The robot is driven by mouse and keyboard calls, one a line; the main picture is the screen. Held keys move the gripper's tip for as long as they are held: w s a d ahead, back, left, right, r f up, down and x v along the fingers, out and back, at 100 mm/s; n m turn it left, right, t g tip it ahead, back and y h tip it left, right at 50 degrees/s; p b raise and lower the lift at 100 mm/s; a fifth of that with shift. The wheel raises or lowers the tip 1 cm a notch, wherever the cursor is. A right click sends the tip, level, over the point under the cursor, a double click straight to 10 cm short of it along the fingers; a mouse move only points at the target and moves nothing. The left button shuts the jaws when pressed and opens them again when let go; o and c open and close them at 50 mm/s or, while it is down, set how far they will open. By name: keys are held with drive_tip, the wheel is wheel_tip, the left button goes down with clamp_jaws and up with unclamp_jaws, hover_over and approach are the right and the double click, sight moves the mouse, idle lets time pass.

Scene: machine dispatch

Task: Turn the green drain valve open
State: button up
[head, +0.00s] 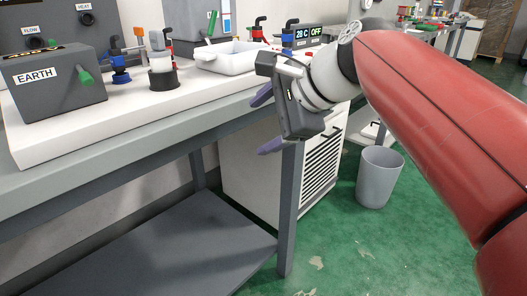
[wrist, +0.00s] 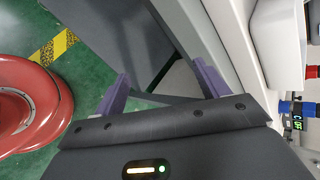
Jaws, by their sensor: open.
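Two green levers show in the head view, and I cannot tell which, if either, is the drain valve. One green handle (head: 86,77) sticks out of the front of the grey box marked EARTH (head: 55,88) at the left. A smaller green lever (head: 212,23) stands further back on a grey panel. My gripper (head: 264,121) is open and empty, in front of the bench's front edge and to the right of both levers. In the wrist view its two purple fingers are wide apart with nothing between the gripper fingertips (wrist: 164,76).
A white tray (head: 226,62), blue-based fittings (head: 120,68) and a display reading 28 C OFF (head: 308,34) stand on the bench (head: 130,135). A white cabinet (head: 245,165) is below. A grey bin (head: 378,180) stands on the green floor.

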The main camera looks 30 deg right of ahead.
drive_tip(key=shift+s+a+f+n+g+h, duration=0.15)
drive_tip(key=shift+s+a+f+n, duration=0.2)
drive_tip(key=shift+f+n, duration=0.3)
drive_tip(key=shift+s+a+f+n+g+h, duration=0.1)
drive_tip(key=shift+s+a+f+n+g, duration=0.2)
drive_tip(key=shift+f+n, duration=0.35)
drive_tip(key=shift+s+a+f+n+g+h, duration=0.1)
drive_tip(key=shift+s+a+f+n, duration=0.2)
drive_tip(key=shift+a+f+n, duration=0.35)
drive_tip(key=shift+d+f, duration=0.1)
drive_tip(key=shift+d, duration=0.1)
